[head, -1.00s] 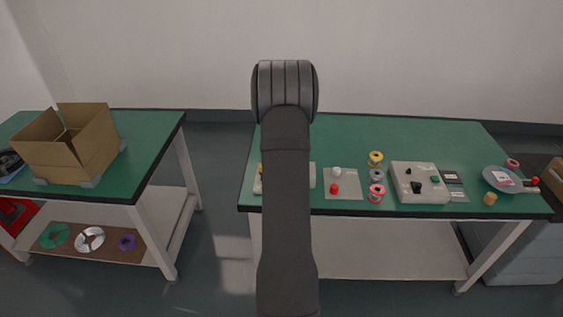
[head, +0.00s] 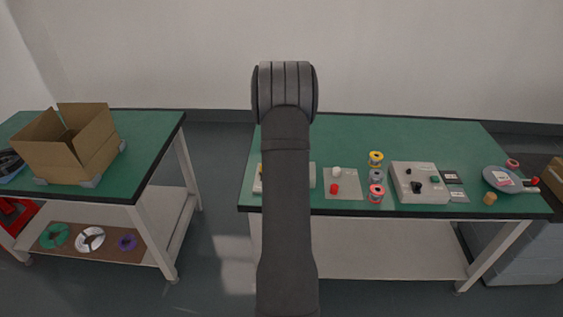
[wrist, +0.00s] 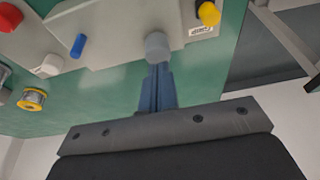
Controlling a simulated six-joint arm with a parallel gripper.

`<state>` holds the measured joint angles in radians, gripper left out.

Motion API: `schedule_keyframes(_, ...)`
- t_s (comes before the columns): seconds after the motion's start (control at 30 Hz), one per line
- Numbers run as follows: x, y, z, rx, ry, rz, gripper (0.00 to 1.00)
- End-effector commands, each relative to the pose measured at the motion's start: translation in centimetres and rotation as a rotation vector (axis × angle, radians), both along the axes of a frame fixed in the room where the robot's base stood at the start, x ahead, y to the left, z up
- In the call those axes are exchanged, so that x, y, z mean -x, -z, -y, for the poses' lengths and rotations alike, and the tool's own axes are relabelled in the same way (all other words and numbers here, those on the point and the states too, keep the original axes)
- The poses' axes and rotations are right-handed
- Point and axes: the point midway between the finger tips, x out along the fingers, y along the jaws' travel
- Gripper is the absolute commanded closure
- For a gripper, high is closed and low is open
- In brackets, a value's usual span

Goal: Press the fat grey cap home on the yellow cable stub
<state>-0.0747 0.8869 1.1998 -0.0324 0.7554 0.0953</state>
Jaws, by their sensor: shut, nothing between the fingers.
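In the wrist view my gripper (wrist: 157,106) is shut, its two blue-grey fingers side by side with nothing between them. Just beyond the fingertips is the fat grey cap (wrist: 157,46), on the edge of a pale block (wrist: 118,38). The fingertips appear to meet the cap's near end; whether they touch it cannot be told. The cap hides whatever is under it, so no yellow cable stub shows there. A yellow cap-like piece (wrist: 209,14) on a black base stands beside it. In the head view my arm hides the gripper and most of the block (head: 257,186).
On the pale block is a blue peg (wrist: 78,46). Beside it are a white piece (wrist: 50,66), a red piece (wrist: 9,18) and a yellow spool (wrist: 32,99). In the head view, spools (head: 376,176) and a grey control box (head: 420,184) stand right; the green table's (head: 430,140) back is clear.

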Motion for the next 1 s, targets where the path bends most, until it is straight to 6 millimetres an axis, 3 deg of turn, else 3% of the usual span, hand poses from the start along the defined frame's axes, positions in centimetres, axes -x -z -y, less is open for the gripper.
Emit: schedule_keyframes(1.0,0.1,1.3,0.0,0.000,0.000,-0.002,1.00)
